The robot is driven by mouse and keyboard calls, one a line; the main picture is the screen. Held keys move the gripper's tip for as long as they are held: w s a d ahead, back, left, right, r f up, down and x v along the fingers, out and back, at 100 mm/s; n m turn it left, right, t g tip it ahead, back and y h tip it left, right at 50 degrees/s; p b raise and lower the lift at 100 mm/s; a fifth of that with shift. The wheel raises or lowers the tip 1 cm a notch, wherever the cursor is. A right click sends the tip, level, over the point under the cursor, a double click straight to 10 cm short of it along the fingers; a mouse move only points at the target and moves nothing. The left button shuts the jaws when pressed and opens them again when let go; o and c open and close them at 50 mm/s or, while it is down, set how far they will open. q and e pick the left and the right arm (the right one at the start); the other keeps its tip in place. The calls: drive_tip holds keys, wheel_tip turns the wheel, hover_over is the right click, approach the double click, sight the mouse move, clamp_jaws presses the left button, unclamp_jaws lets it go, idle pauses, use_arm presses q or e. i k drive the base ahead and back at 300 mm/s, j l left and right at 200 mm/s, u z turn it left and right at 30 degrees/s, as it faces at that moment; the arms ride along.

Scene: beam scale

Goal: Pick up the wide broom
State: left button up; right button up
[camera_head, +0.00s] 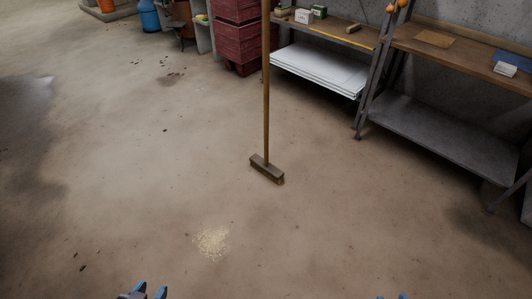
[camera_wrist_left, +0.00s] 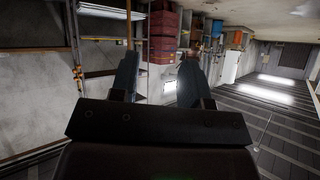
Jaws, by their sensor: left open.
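The wide broom (camera_head: 266,130) stands upright on the concrete floor, its long wooden handle running out of the top of the head view. Its brown head (camera_head: 266,170) rests on the floor. My left gripper (camera_head: 150,292) shows only its blue fingertips at the bottom edge, well short of the broom and to its left. In the left wrist view its fingers (camera_wrist_left: 160,75) are spread with nothing between them. A thin brown pole, which may be the broom handle, shows behind the left finger. My right gripper (camera_head: 392,297) barely shows at the bottom edge, its tips apart.
A pale patch of crumbs (camera_head: 211,242) lies on the floor in front of the broom. Red crates (camera_head: 238,35) are stacked behind it. A shelf unit with white panels (camera_head: 318,70) and a workbench (camera_head: 445,125) stand to the right. The floor around the broom is clear.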

sight(263, 165)
drive_tip(key=i+l, duration=0.1)
drive_tip(key=i, duration=0.85)
drive_tip(key=l+z, duration=0.05)
drive_tip(key=l, duration=0.05)
